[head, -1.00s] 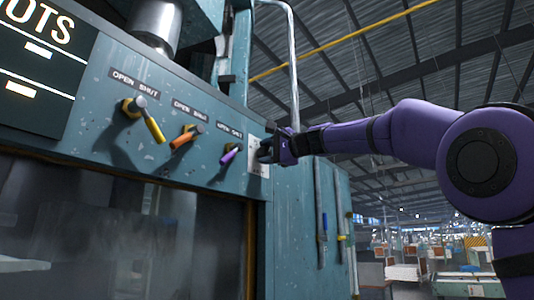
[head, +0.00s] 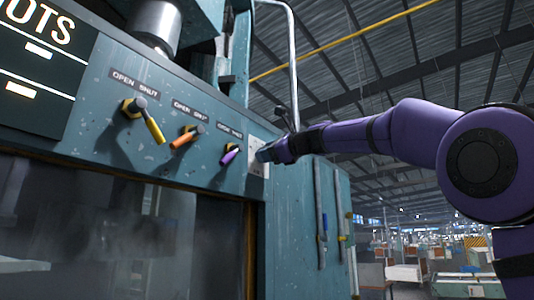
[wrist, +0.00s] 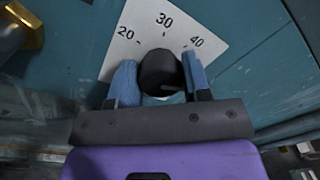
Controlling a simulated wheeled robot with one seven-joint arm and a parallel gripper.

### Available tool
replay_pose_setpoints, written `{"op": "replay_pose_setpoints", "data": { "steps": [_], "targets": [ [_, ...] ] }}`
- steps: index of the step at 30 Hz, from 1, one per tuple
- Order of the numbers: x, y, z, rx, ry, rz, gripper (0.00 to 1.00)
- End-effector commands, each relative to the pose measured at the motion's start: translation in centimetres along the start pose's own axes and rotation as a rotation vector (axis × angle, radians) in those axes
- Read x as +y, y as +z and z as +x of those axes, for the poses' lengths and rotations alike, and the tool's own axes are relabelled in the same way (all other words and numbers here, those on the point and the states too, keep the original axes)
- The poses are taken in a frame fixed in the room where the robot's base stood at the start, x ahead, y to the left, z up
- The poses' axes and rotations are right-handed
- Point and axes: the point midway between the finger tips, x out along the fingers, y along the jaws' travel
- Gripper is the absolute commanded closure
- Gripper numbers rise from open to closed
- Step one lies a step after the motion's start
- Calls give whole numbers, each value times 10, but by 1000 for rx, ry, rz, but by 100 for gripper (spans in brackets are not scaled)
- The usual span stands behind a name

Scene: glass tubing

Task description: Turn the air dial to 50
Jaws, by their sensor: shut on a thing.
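The dial is a dark round knob (wrist: 158,68) on a white scale plate (wrist: 118,47) in the wrist view. The marks 20, 30 and 40 show above the knob; 50 is not visible. My gripper (wrist: 160,78) is shut on the knob, one blue finger on each side. I cannot tell which number the knob points to. In the head view my gripper (head: 264,155) is at the white plate (head: 259,170) on the teal panel's right edge, and it hides the knob there.
Left of the plate on the panel (head: 100,80) are a purple-handled lever (head: 230,154), an orange-handled lever (head: 185,137) and a yellow-handled lever (head: 148,122). Long handles (head: 321,210) hang on the cabinet side below my arm. Open factory space lies to the right.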

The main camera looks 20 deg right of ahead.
Motion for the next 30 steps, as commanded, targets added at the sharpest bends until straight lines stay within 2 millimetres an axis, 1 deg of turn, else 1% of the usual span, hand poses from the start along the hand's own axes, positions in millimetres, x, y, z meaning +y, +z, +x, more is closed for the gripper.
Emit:
{"op": "replay_pose_setpoints", "data": {
  "steps": [7,21,22,25,30],
  "targets": [
    [0,-2,0,5,2,66,80],
    [0,-2,0,5,2,80,80],
    [0,-2,0,5,2,80,54],
    [0,-2,0,5,2,80,31],
    [0,-1,0,4,1,79,31]
  ]
}}
